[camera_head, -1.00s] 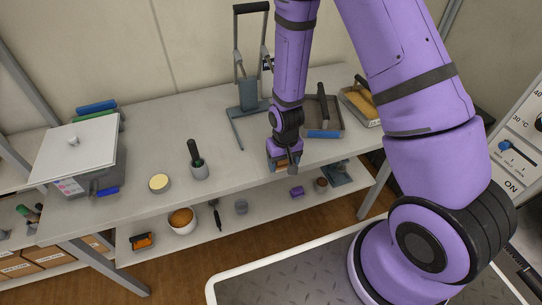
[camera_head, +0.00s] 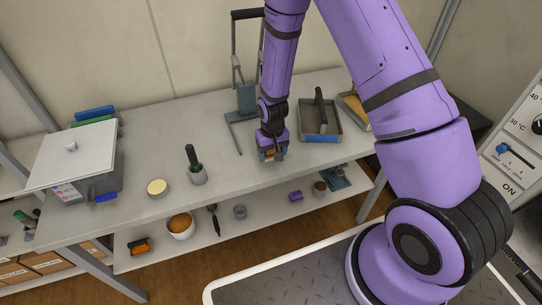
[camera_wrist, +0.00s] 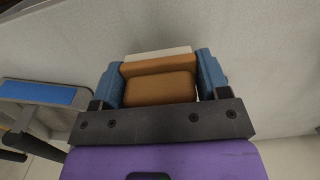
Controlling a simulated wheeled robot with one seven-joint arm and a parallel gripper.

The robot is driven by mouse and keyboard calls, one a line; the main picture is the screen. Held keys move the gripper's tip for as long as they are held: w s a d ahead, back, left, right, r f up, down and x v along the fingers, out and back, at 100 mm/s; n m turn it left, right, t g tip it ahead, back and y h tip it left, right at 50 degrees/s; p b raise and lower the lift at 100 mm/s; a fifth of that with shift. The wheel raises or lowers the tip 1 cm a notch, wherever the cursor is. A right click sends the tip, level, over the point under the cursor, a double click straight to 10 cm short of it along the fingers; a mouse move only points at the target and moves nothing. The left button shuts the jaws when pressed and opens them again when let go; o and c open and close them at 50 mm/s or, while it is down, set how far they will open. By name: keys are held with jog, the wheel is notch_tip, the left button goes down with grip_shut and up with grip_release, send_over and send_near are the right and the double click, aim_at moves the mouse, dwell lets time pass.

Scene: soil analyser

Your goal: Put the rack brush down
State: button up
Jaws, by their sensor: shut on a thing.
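My gripper (camera_head: 271,154) is shut on the rack brush, over the front part of the table (camera_head: 130,209). In the wrist view the rack brush (camera_wrist: 160,80) shows as a brown block with a pale strip on its far side. The blue finger pads of my gripper (camera_wrist: 160,88) sit on both its sides. The pale table surface lies beneath it; I cannot tell whether the brush touches it. In the head view the brush (camera_head: 267,156) is mostly hidden by the gripper.
A grey tray (camera_head: 336,122) with a dark handle stands right of my gripper, and a grey stand (camera_head: 247,98) behind it. A mortar with pestle (camera_head: 198,174), a round tin (camera_head: 157,187) and a white-lidded box (camera_head: 110,175) stand left. The table between mortar and gripper is clear.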

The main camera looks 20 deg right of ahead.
aim_at(271, 156)
jog(key=shift+w+d, duration=0.15)
jog(key=shift+w, duration=0.7)
jog(key=shift+f, duration=1.8)
jog(key=shift+f, duration=0.15)
jog(key=o, duration=0.8)
notch_tip(271, 156, up, 12)
jog(key=shift+r, duration=0.25)
